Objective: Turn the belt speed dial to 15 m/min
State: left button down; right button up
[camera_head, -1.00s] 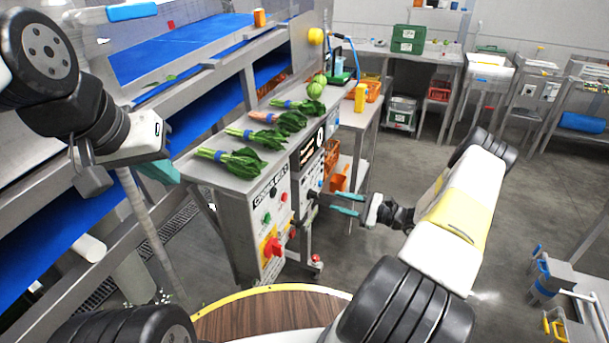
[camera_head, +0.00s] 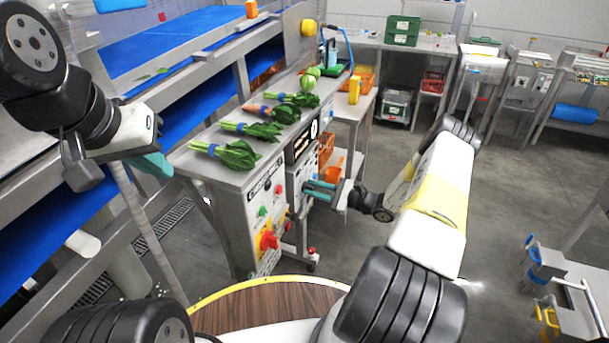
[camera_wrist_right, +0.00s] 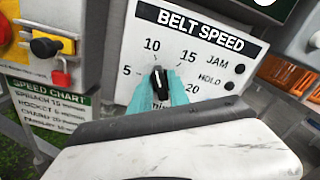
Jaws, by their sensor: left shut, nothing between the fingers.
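The belt speed dial is a black knob (camera_wrist_right: 160,84) on a white panel (camera_wrist_right: 215,65) lettered BELT SPEED in the right wrist view. Marks 5, 10, 15 and 20 run around it; its pointer faces up, near 10. The teal fingers of my right gripper (camera_wrist_right: 159,95) are on either side of the knob, with a gap between them; firm contact cannot be made out. In the head view my right gripper (camera_head: 320,190) reaches the front of the control cabinet (camera_head: 262,215), hiding the dial. My left gripper (camera_head: 152,165) is shut and empty at the left, by the conveyor.
Bunches of greens (camera_head: 228,152) lie on the steel counter above the cabinet. A red and yellow switch (camera_head: 268,240) sits low on the cabinet front. A speed chart (camera_wrist_right: 45,108) hangs left of the dial panel. Blue belts (camera_head: 180,50) run behind on the left.

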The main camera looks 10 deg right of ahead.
grip_shut()
jog(key=shift+m, duration=0.4)
jog(key=m, duration=1.1)
jog(key=shift+w+d, duration=0.3)
jog(key=shift+w, duration=0.05)
jog(key=shift+o, duration=2)
grip_release()
